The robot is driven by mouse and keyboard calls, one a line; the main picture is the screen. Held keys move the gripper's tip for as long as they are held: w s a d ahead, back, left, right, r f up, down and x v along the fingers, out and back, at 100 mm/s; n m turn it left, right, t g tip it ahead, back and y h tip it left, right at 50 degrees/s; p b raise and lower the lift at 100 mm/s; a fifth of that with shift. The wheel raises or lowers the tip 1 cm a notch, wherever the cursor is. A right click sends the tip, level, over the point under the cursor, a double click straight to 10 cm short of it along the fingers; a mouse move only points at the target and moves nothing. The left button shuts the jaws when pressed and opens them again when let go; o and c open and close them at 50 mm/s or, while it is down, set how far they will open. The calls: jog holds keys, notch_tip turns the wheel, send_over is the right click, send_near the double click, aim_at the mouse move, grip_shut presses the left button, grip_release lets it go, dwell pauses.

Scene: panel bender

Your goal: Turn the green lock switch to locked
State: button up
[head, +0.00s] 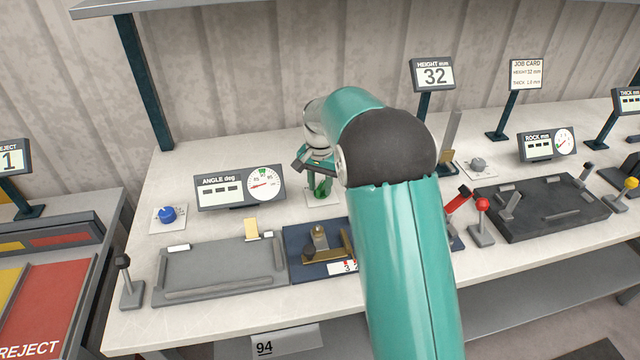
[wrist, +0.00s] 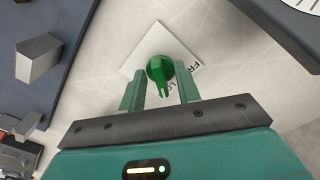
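The green lock switch (wrist: 160,70) is a round knob with a short pointer, on a white square plate (wrist: 150,45) with partly hidden lettering. In the wrist view my gripper (wrist: 160,90) is open, with one finger on each side of the knob and a visible gap to each. In the head view the green switch (head: 321,187) stands behind the blue fixture, with my gripper (head: 318,170) over it. My arm hides part of the bench to its right. I cannot read which label the pointer faces.
The angle display (head: 240,187) stands close left of the switch, and a blue knob (head: 166,214) lies farther left. The blue fixture (head: 300,240) with metal parts is in front. A height sign (head: 432,75) and a grey knob (head: 477,164) stand to the right.

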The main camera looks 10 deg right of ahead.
aim_at(321, 186)
notch_tip(321, 186, up, 14)
dwell(0.4)
jog(key=s+r+n+t, duration=0.15)
jog(key=s+r, duration=0.25)
jog(key=s, duration=0.5)
jog(key=s+r+n+t, duration=0.15)
jog(key=s+r, duration=0.25)
jog(key=s, duration=0.5)
jog(key=s+f+n+t, duration=0.1)
jog(key=s+f+n, duration=0.1)
jog(key=s, duration=0.6)
jog(key=s+f+n+t, duration=0.1)
jog(key=s+f+n, duration=0.1)
jog(key=s, duration=0.7)
jog(key=shift+d+f+t, duration=0.2)
jog(key=shift+f+t, duration=0.1)
jog(key=shift+f, duration=0.55)
